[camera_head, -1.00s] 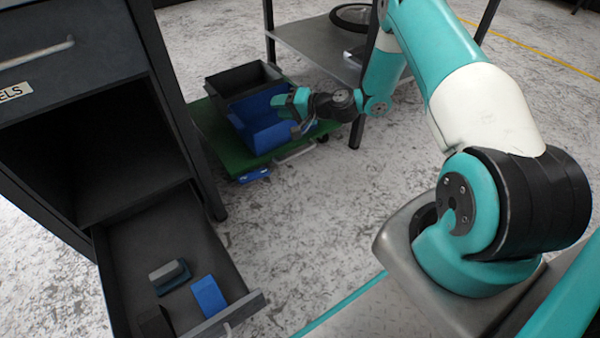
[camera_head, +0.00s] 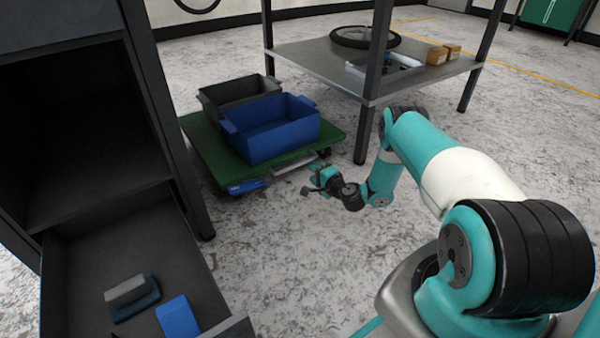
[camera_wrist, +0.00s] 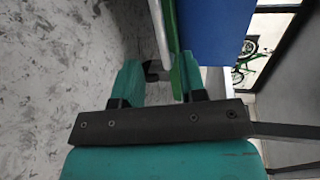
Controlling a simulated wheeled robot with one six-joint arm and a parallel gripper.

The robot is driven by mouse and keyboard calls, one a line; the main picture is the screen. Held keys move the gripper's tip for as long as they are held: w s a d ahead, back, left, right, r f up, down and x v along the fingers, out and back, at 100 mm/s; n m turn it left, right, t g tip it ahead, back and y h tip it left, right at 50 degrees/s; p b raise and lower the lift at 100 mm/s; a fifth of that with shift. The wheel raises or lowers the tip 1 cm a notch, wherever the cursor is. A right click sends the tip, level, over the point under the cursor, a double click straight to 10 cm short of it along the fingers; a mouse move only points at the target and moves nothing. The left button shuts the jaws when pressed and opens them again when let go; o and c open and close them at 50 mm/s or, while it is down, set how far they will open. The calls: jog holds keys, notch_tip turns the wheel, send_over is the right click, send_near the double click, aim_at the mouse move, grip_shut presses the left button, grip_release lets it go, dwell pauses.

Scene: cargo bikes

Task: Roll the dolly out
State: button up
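The dolly (camera_head: 192,148) is a low green platform on the floor beside the dark cabinet. It carries a blue bin (camera_head: 272,143) and a dark grey bin (camera_head: 209,103). A pale grey handle bar (camera_head: 294,168) and a blue pedal-like part (camera_head: 246,187) are at its near edge. My gripper (camera_head: 312,187) is low, just right of the handle. In the wrist view my gripper (camera_wrist: 158,80) has its fingers apart, with the handle bar (camera_wrist: 159,30) in line with the gap. I cannot tell whether the fingers touch it.
A steel shelf table (camera_head: 330,70) with a wheel and boxes stands behind; its near leg (camera_head: 364,135) is close to my arm. The cabinet's open drawer (camera_head: 95,260) juts out at left. Floor in front of the dolly (camera_head: 270,240) is clear.

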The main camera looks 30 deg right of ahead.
aim_at(300, 163)
jog(key=b+x, duration=0.5)
jog(key=x, duration=0.4)
jog(key=shift+r, duration=0.1)
grip_shut()
